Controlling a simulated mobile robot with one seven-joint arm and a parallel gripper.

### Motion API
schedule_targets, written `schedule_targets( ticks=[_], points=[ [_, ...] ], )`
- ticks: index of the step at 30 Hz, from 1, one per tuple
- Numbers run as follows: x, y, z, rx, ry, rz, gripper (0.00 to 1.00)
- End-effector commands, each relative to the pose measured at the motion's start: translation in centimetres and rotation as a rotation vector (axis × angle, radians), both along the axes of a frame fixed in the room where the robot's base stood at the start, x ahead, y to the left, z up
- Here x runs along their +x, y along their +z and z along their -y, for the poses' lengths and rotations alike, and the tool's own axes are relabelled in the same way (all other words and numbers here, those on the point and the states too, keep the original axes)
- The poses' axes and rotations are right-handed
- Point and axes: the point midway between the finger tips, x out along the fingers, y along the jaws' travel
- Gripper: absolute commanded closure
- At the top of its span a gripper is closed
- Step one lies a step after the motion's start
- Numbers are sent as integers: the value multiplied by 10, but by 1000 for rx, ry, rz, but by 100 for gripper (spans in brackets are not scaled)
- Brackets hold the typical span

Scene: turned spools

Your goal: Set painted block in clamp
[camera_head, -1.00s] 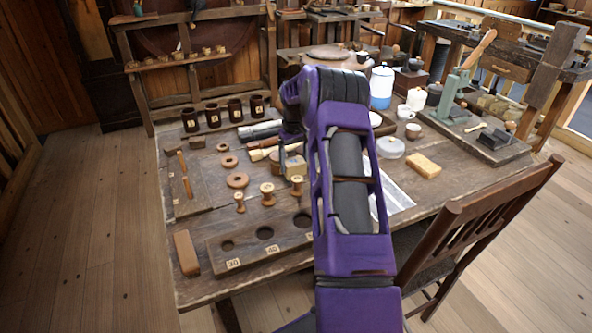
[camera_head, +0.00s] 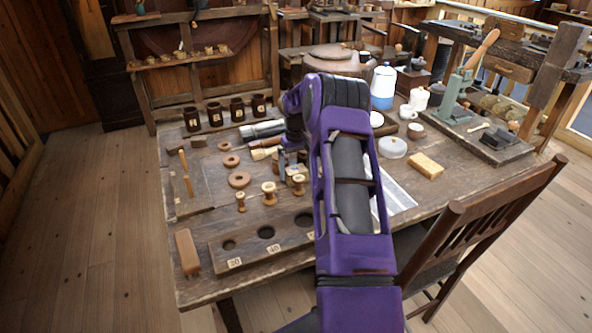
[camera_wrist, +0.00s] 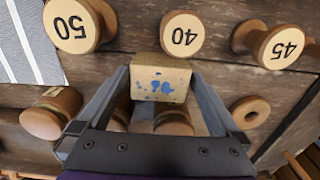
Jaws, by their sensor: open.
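The painted block (camera_wrist: 162,78), pale wood with blue paint marks, lies between the spread fingers of my gripper (camera_wrist: 160,92) in the wrist view. The fingers flank it on both sides, with no clear sign of grip. In the head view my gripper (camera_head: 283,160) is low over the table behind the spools, and my arm hides much of that spot. A dark two-part metal fixture (camera_head: 497,139), possibly the clamp, sits on a board at the table's right. A green lever press (camera_head: 452,95) stands behind it.
Wooden spools marked 50 (camera_wrist: 72,27), 40 (camera_wrist: 181,36) and 45 (camera_wrist: 280,47) stand close around the block. A holed wooden board (camera_head: 285,238) lies along the front edge.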

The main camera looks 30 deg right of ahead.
Motion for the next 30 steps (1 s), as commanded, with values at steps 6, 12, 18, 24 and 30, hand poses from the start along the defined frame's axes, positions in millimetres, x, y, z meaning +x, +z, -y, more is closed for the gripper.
schedule_targets(
  ticks=[6, 12, 18, 24, 30],
  points=[
    [1, 41, 0, -3, 0, 5, 0],
    [1, 84, 0, -3, 0, 5, 0],
    [1, 111, 0, -1, 0, 3, 0],
    [0, 121, 2, -2, -75, 0, 32],
    [1, 133, 7, -5, -480, -2, 35]
  ],
)
